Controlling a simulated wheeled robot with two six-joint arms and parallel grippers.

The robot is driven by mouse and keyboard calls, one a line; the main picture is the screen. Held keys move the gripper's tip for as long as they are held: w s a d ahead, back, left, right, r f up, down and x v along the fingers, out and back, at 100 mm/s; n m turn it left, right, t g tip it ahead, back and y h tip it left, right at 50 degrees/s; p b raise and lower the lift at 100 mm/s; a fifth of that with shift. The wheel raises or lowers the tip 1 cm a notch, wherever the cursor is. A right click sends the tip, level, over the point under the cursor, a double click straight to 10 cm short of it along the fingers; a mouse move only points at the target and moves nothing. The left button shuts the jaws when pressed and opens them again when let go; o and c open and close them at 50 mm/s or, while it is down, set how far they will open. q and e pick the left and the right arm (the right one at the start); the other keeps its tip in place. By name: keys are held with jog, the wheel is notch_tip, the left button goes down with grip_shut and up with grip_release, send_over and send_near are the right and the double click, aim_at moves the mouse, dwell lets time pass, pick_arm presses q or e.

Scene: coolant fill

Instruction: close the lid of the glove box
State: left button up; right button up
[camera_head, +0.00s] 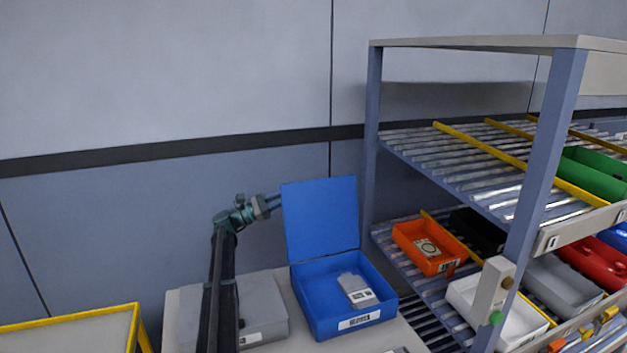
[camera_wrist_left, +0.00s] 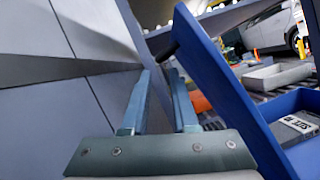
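The glove box appears to be the blue box (camera_head: 318,312) on the pale bench, with its blue lid (camera_head: 320,218) standing open, roughly upright along the back edge. A grey item with a white label (camera_head: 357,290) lies inside. My left gripper (camera_head: 278,201) is behind the left edge of the lid, with its tips partly hidden. In the left wrist view my left gripper (camera_wrist_left: 160,75) has its fingers apart with nothing between them. The lid (camera_wrist_left: 212,85) slants up just right of the fingers, and the box (camera_wrist_left: 297,103) shows beyond. My right gripper is not in view.
A grey box (camera_head: 262,305) stands left of the blue box, beside my left arm. A roller rack (camera_head: 372,100) with several coloured bins, including an orange one (camera_head: 430,247), stands close on the right. The wall (camera_head: 160,215) is behind the lid. A yellow-edged surface (camera_head: 70,325) is front left.

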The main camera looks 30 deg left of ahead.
aim_at(314, 183)
pick_arm(q)
jog(key=p+x, duration=0.2)
jog(key=x, duration=0.6)
jog(key=shift+w+d+r, duration=0.1)
jog(key=shift+w+d, duration=0.05)
jog(key=shift+d, duration=0.05)
grip_shut()
dwell(1.2)
